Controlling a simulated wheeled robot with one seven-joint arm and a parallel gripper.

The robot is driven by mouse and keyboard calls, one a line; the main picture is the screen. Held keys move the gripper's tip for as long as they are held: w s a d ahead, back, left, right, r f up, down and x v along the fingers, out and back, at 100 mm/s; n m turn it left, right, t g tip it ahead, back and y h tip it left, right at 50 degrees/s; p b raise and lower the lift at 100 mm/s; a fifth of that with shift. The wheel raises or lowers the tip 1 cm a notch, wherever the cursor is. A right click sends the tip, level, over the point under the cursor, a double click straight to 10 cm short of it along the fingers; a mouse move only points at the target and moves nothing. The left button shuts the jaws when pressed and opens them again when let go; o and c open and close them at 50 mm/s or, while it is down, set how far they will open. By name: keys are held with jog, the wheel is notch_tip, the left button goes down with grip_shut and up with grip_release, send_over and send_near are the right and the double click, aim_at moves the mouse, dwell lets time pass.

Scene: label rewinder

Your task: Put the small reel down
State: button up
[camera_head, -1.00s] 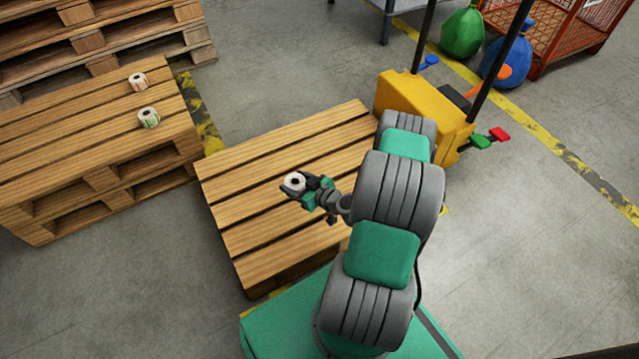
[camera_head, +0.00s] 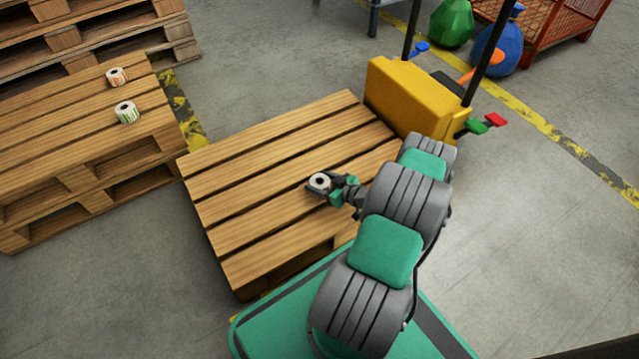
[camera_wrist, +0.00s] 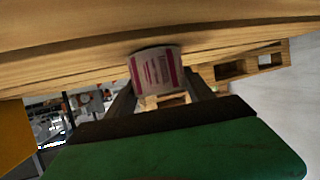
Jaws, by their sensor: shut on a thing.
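The small reel (camera_head: 320,181) is a white roll with a dark core, held in my gripper (camera_head: 322,186) over the near pallet (camera_head: 270,150). In the wrist view the reel (camera_wrist: 156,70) shows a white side with red print, between the two dark fingers of my gripper (camera_wrist: 158,88). The gripper is shut on it. In the head view the reel is over the slats at the right-middle of the pallet. I cannot tell whether it touches the wood.
Two other reels, one orange-marked (camera_head: 116,76) and one green-marked (camera_head: 126,111), stand on the left pallet (camera_head: 60,130). A yellow pallet truck (camera_head: 415,100) stands behind the near pallet. The slats left of my gripper are bare.

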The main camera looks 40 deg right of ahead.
jog(key=o, duration=1.5)
jog(key=shift+f, duration=0.1)
